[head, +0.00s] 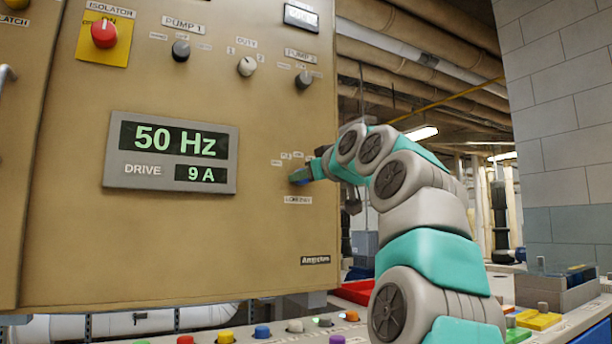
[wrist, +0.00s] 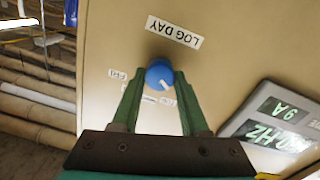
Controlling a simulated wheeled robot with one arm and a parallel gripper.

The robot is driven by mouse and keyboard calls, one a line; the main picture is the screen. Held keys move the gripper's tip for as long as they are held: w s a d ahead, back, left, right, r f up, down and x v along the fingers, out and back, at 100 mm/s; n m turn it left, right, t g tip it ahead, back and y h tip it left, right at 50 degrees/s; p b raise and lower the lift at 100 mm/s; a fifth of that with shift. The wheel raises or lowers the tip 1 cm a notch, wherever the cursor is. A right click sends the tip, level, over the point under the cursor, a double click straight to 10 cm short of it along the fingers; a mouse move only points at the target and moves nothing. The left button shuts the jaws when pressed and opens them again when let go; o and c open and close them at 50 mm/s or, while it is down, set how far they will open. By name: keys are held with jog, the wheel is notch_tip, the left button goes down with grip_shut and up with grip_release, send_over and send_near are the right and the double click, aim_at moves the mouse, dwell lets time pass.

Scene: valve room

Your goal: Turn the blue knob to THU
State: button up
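The blue knob (wrist: 159,75) is on the tan panel, above the LOG DAY label (head: 298,200); this label (wrist: 174,32) appears upside down in the wrist view. In the head view the knob (head: 299,177) is partly covered by my gripper (head: 312,172). In the wrist view my gripper (wrist: 160,78) is open, its green fingers on either side of the knob with a small gap each side. The knob's white mark points lower right there. An FRI label (wrist: 117,74) shows left of it; the other day labels are partly hidden or too small to read, THU included.
The panel also carries a drive display (head: 171,152), a red isolator knob (head: 104,33), and black and white selector knobs (head: 247,66). Below is a bench with several coloured knobs (head: 262,331) and a red tray (head: 355,291). A block wall (head: 565,120) stands at right.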

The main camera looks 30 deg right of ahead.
grip_shut()
jog(key=shift+r+m, duration=0.1)
jog(key=shift+m, duration=0.2)
jog(key=m+p, duration=0.6)
jog(key=m, duration=1)
jog(key=shift+d+m+y, duration=0.15)
jog(key=shift+m+y, duration=0.15)
dwell(0.4)
jog(key=o, duration=0.6)
grip_release()
jog(key=shift+c, duration=0.2)
